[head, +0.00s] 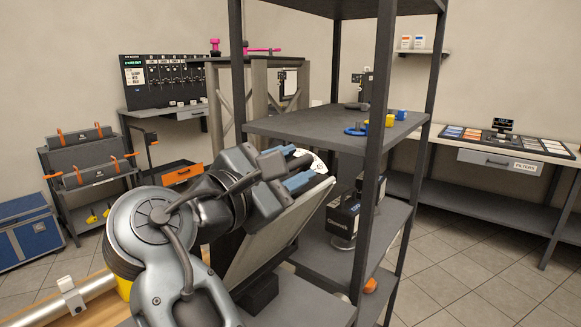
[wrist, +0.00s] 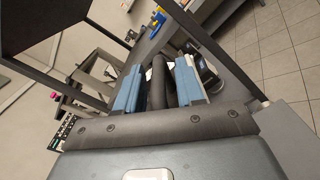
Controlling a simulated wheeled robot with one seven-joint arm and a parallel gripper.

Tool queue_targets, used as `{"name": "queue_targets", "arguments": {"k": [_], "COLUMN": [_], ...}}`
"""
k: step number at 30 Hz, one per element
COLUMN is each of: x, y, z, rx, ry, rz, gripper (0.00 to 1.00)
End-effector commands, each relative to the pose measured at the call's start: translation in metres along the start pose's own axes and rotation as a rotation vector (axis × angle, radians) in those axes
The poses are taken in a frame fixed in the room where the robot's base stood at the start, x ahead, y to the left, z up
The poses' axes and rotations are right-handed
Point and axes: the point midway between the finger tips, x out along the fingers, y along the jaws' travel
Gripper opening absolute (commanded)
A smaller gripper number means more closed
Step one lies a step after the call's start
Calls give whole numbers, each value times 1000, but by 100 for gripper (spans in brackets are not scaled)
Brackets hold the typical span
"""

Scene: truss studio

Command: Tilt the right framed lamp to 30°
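My gripper (head: 285,172) is at the panel's top end, partly in front of the dial. In the wrist view my gripper's two blue fingers (wrist: 156,85) stand apart, with a dark rounded bar (wrist: 157,78) between them. I cannot tell whether both pads press on the bar. The panel's far side is hidden, and its exact angle is not readable.
A dark shelf rack (head: 300,128) stands close to the right of my gripper, its post (head: 377,140) near the arm. Blue and yellow parts (head: 375,122) lie on its upper shelf. A counter (head: 490,145) runs along the right wall. Tiled floor at right is clear.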

Motion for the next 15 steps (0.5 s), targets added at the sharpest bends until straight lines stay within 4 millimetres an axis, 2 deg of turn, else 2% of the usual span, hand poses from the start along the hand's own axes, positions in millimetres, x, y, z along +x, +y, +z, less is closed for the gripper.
{"name": "queue_targets", "arguments": {"k": [9,15], "x": [-2,-27], "y": [0,-1], "z": [0,-1], "rx": [0,1], "ry": [-1,0], "rz": [-1,1], "gripper": [41,41]}}
